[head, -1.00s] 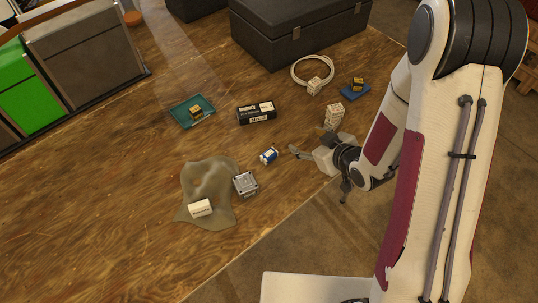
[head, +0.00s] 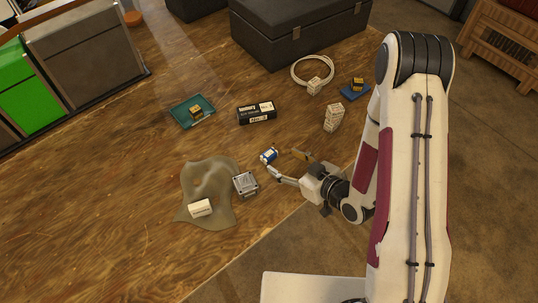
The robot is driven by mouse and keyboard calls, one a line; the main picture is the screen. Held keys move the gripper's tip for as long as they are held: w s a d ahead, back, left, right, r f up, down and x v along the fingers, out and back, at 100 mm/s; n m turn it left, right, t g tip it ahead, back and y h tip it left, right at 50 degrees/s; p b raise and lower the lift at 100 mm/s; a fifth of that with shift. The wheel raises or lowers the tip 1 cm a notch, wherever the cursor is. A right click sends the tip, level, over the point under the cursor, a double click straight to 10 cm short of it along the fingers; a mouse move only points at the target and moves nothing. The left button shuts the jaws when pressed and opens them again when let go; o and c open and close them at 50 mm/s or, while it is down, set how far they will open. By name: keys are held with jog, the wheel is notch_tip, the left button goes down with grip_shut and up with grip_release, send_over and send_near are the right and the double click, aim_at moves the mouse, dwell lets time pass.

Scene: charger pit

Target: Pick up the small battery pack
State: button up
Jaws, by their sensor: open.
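A small blue and white pack (head: 269,156), which looks like the small battery pack, lies on the wooden table near its middle. A larger black pack with white labels (head: 257,113) lies behind it. My gripper (head: 284,163) is open and empty, low over the table just to the right of the blue and white pack. Its fingers point left toward the pack; one fingertip is close to the pack's near right side. I cannot tell whether it touches.
A grey metal box (head: 245,184) and a crumpled cloth (head: 208,177) with a white block (head: 200,208) are at the left. A teal tray (head: 180,115), a white block stack (head: 334,117), a coiled cable (head: 298,79) and a dark case (head: 296,32) stand farther back.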

aim_at(270, 154)
jog(key=shift+x, duration=1.3)
jog(key=shift+w+a, duration=0.1)
jog(key=shift+a, duration=0.1)
jog(key=shift+w+a+f, duration=0.25)
jog(key=shift+w+a, duration=0.2)
jog(key=shift+a, duration=0.3)
jog(key=shift+x, duration=1.55)
jog(key=shift+c, duration=0.4)
jog(key=c, duration=1.2)
